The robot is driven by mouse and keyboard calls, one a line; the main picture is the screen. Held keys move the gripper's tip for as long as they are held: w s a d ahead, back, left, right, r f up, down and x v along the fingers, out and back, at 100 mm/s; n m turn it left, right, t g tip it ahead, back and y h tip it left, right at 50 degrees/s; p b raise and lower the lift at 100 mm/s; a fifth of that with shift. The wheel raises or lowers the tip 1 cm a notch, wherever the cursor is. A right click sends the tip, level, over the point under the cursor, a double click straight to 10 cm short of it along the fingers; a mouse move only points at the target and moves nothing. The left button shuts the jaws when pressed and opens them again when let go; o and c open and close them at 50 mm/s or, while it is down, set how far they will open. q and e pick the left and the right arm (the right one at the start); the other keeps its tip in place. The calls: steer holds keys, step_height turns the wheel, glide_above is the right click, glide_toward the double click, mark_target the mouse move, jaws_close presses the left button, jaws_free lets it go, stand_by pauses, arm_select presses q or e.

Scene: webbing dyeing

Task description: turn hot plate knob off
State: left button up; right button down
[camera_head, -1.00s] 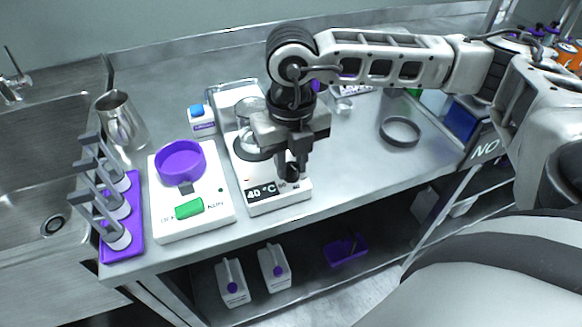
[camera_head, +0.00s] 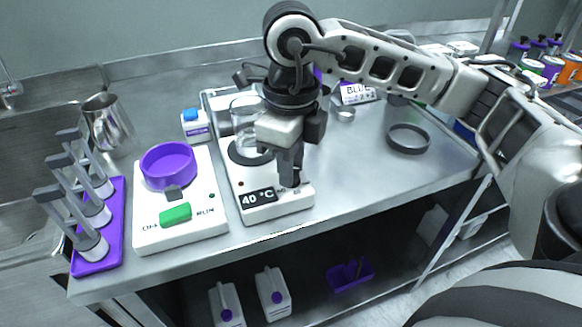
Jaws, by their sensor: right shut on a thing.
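The hot plate (camera_head: 273,210) is a white unit on the steel table with a "40 °C" display (camera_head: 258,197) on its front. A glass beaker (camera_head: 243,115) stands on its round dark plate. My right gripper (camera_head: 291,182) points down at the front right of the hot plate and is shut on the knob there. The fingers hide most of the knob, so its setting cannot be read. My left gripper is not in view.
Left of the hot plate is a white device with a purple bowl (camera_head: 168,165) and green switch (camera_head: 175,213). Further left are a purple tray (camera_head: 118,225) with grey-handled tools and a metal pitcher (camera_head: 107,125). A dark ring (camera_head: 408,139) lies on the right, with clear table around it.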

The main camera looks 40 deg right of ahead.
steer(key=shift+r, duration=0.1)
stand_by(0.4)
steer(key=c, duration=1.2)
jaws_free()
arm_select(q)
steer(key=p, duration=0.2)
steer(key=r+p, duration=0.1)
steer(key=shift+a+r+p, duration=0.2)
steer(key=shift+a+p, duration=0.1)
steer(key=shift+p, duration=0.1)
arm_select(e)
step_height(320, 180, up, 16)
